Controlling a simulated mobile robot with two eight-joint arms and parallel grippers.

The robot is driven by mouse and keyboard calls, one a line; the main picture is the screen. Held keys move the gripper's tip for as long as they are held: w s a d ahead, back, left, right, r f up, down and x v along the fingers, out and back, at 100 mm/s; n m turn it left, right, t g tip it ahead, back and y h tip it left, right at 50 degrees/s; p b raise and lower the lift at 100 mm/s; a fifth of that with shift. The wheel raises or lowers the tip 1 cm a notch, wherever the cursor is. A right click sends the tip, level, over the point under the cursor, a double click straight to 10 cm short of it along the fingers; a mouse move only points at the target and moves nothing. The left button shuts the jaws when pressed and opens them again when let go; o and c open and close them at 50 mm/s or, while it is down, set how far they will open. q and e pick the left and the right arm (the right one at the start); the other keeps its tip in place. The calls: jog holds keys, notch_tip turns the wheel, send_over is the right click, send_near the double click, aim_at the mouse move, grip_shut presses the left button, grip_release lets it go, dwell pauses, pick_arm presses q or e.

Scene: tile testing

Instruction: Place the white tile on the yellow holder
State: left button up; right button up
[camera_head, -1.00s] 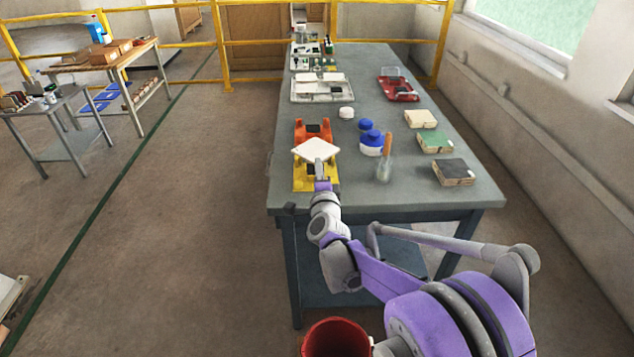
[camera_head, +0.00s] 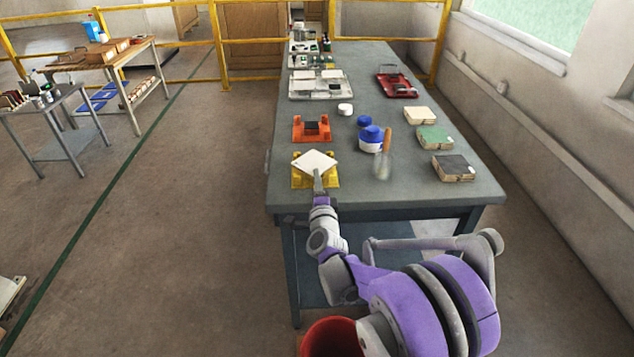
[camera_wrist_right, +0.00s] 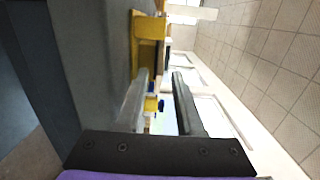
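The white tile (camera_head: 314,160) lies flat, turned like a diamond, over the yellow holder (camera_head: 299,183) near the table's left front edge. It covers most of the holder; I cannot tell whether it is fully seated. My right gripper (camera_head: 318,176) is at the tile's front corner. In the right wrist view its two fingers (camera_wrist_right: 162,98) stand apart, with background showing between them, so it is open. The yellow holder shows there just past the fingertips (camera_wrist_right: 150,52). My left gripper is not in view.
An orange holder (camera_head: 312,130) stands right behind the yellow one. To the right are blue-lidded jars (camera_head: 370,137), a wooden-handled brush (camera_head: 386,145) and boxes of tiles (camera_head: 453,167). A white tray (camera_head: 320,92) and a red tray (camera_head: 398,92) lie farther back.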

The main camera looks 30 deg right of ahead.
jog(key=shift+r, duration=0.15)
jog(key=v, duration=1.2)
jog(key=s+a+f+n+g+y, duration=0.2)
jog(key=s+a+n+y, duration=0.25)
jog(key=a+n, duration=0.35)
jog(key=s+a+f+n+g+y, duration=0.2)
jog(key=s+a+n+y, duration=0.1)
jog(key=a+n+y, duration=0.45)
jog(key=s+f+n+g+h, duration=0.1)
jog(key=s+f+n+g, duration=0.1)
jog(key=s, duration=0.3)
jog(key=s+f+n+g+h, duration=0.1)
jog(key=s+f+n+g, duration=0.1)
jog(key=s, duration=0.3)
jog(key=s+a+f+n+g+h, duration=0.1)
jog(key=s+f+n+g, duration=0.1)
jog(key=s+n+g, duration=0.1)
jog(key=s+n, duration=0.1)
jog(key=s, duration=0.1)
jog(key=shift+s+f, duration=0.35)
jog(key=shift+f, duration=0.05)
jog(key=shift+a, duration=0.1)
